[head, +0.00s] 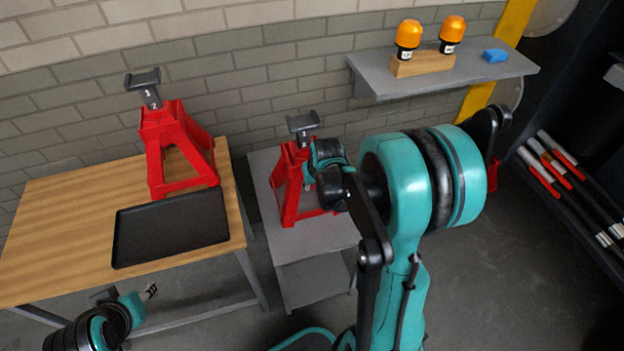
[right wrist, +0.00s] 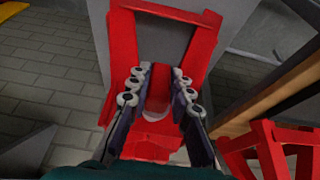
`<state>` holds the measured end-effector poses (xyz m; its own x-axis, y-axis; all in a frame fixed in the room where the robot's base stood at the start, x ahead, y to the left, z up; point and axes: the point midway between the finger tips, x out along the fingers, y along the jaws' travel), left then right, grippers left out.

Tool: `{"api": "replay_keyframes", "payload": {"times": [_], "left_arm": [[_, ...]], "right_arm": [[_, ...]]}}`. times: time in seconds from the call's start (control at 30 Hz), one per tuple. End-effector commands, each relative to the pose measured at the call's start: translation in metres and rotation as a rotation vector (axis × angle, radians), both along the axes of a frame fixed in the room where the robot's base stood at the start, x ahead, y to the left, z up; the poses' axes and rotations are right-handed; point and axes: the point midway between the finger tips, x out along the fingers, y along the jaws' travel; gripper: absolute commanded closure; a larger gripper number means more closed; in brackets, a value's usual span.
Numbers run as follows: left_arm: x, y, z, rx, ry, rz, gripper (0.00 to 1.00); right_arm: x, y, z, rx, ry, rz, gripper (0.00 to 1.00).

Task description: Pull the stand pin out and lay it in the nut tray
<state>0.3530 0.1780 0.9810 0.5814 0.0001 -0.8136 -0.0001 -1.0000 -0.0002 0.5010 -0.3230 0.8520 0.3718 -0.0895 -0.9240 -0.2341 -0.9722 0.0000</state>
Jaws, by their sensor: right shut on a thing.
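The black nut tray (head: 170,232) lies empty on the wooden table, in front of a red jack stand. A second red jack stand (head: 289,190) with a dark grey saddle stands upright on the grey bench. My right gripper (head: 318,170) is at this stand's upper part, mostly hidden by my arm. In the right wrist view its fingers (right wrist: 158,92) are shut on a red piece, seemingly the stand pin (right wrist: 160,78); a pale round end shows below it. How deep the pin sits is hidden. My left gripper (head: 127,293) is low at the front left, fingers apart and empty.
The other red jack stand (head: 165,150) is on the wooden table (head: 70,205), just behind the tray. A wall shelf (head: 480,70) at upper right holds orange beacons on a wooden block and a blue block. A floor gap separates table and bench.

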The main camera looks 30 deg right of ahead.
Motion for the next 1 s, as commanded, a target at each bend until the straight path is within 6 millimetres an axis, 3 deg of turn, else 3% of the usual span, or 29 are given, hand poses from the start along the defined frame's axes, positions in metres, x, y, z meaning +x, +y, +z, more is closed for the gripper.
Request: {"api": "replay_keyframes", "payload": {"times": [0.6, 1.0], "left_arm": [[0.000, 0.000, 0.001, 0.000, 0.000, 0.000, 0.60], [0.000, 0.000, 0.001, 0.000, 0.000, 0.000, 0.60]], "right_arm": [[-0.031, 0.007, 0.000, 0.000, -0.001, 0.000, 1.00], [-0.034, 0.008, 0.000, 0.000, 0.000, 0.000, 1.00]]}}
